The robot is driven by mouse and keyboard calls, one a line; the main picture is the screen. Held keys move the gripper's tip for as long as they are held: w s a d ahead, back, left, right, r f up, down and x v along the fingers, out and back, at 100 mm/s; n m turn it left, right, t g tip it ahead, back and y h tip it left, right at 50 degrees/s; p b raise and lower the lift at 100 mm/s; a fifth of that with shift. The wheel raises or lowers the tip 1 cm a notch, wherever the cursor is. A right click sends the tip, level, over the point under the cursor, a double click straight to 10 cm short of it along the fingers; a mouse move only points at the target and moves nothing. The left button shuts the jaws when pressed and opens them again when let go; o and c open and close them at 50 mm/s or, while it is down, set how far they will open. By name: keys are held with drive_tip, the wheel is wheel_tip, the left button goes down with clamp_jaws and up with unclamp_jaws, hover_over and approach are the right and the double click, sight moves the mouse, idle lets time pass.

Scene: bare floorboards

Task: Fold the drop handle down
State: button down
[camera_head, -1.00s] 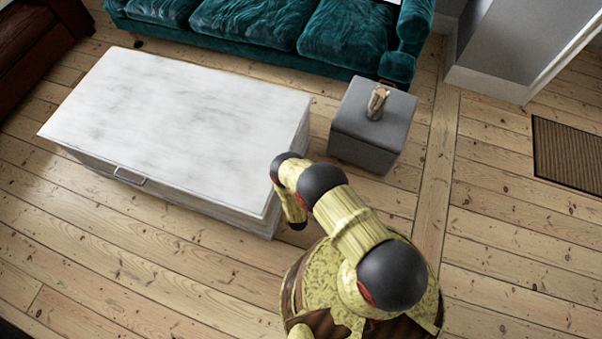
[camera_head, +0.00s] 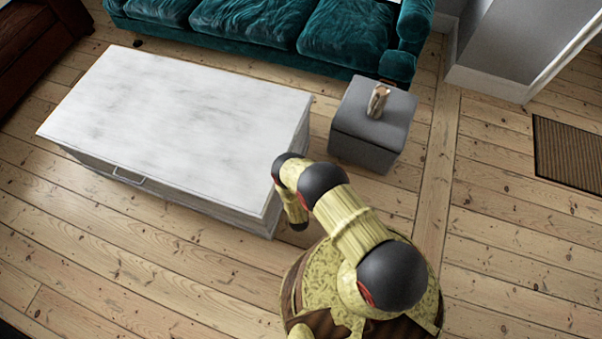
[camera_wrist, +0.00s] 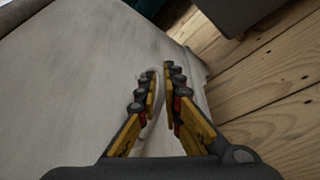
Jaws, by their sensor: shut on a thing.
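In the wrist view, my gripper (camera_wrist: 160,78) has its two yellow and black fingers closed around a pale, curved drop handle (camera_wrist: 155,128). The handle shows as a light loop between and just beside the fingers, against the grey-white face of the chest-like table (camera_wrist: 75,85). Its exact angle is hard to tell. In the head view, the white table (camera_head: 180,120) stands left of my arm, whose end is at the table's near right corner. The gripper's fingers and this handle are hidden there.
A bar pull (camera_head: 130,176) is on the table's long front side. A grey cube stool (camera_head: 365,150) with a small figure (camera_head: 378,100) on it stands right of the table. A teal sofa (camera_head: 250,25) is behind. Floor at the right is clear, with a brown mat (camera_head: 570,152).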

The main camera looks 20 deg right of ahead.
drive_tip(key=shift+w+a+f+m+t+b, duration=0.25)
drive_tip(key=shift+f+m+t+b, duration=0.5)
drive_tip(key=shift+m, duration=0.95)
drive_tip(key=shift+w+a+f+m+t+b, duration=0.1)
drive_tip(key=shift+a+f+m+t+b, duration=0.15)
drive_tip(key=shift+f+m+t+b, duration=0.95)
drive_tip(key=shift+w+a+f+m+t+b, duration=0.1)
drive_tip(key=shift+w+a+f+m+t, duration=0.25)
drive_tip(key=shift+m, duration=1.85)
drive_tip(key=shift+s+d, duration=0.1)
drive_tip(key=c, duration=2.1)
unclamp_jaws()
drive_tip(key=shift+o, duration=0.6)
wheel_tip(320, 180, up, 10)
